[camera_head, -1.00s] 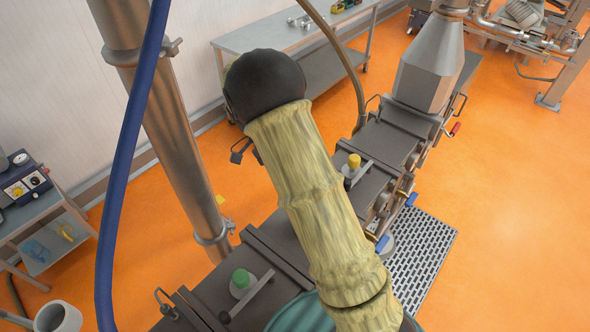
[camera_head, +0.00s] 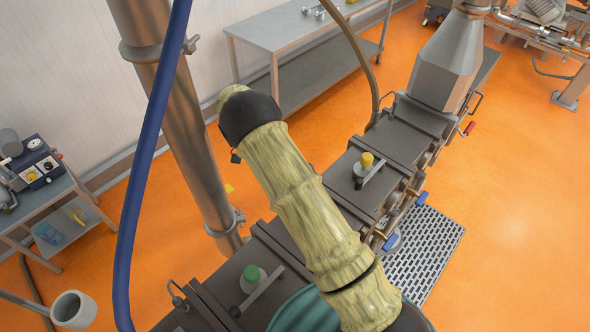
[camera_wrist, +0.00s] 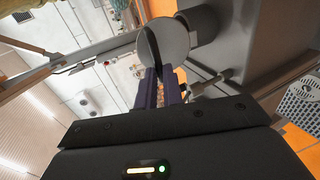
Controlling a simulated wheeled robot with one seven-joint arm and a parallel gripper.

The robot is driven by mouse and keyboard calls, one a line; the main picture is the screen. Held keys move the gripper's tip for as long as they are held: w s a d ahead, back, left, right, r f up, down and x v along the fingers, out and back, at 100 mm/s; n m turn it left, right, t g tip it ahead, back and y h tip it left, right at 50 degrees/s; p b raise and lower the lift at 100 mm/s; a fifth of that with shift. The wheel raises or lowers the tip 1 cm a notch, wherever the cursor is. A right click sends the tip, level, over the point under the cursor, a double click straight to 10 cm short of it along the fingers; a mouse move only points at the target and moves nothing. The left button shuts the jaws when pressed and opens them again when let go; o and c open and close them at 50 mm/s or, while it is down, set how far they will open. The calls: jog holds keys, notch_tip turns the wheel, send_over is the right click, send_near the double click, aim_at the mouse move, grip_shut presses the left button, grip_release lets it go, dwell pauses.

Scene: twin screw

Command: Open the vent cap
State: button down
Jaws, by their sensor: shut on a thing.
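In the wrist view a round grey cap (camera_wrist: 177,40) with a dark strip across its face lies right at the fingertips; it looks like the vent cap, though I cannot confirm it. My gripper (camera_wrist: 162,78) has dark purple fingers close together, shut on a part at this cap; the exact contact is hard to see. In the head view my covered arm spans the dark machine (camera_head: 315,235) and the gripper is hidden.
A steel pole (camera_head: 170,110) and a blue hose (camera_head: 146,150) stand left of my arm. A steel table (camera_head: 285,35) is behind, an instrument cart (camera_head: 55,215) at the left. A grated step (camera_head: 428,255) lies right of the machine. Orange floor is open at the right.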

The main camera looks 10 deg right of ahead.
jog(key=shift+w+a+f+g+h, duration=0.2)
jog(key=shift+w+f+g+h, duration=0.1)
jog(key=shift+g, duration=0.1)
jog(key=shift+r, duration=0.1)
jog(key=c, duration=1.5)
grip_release()
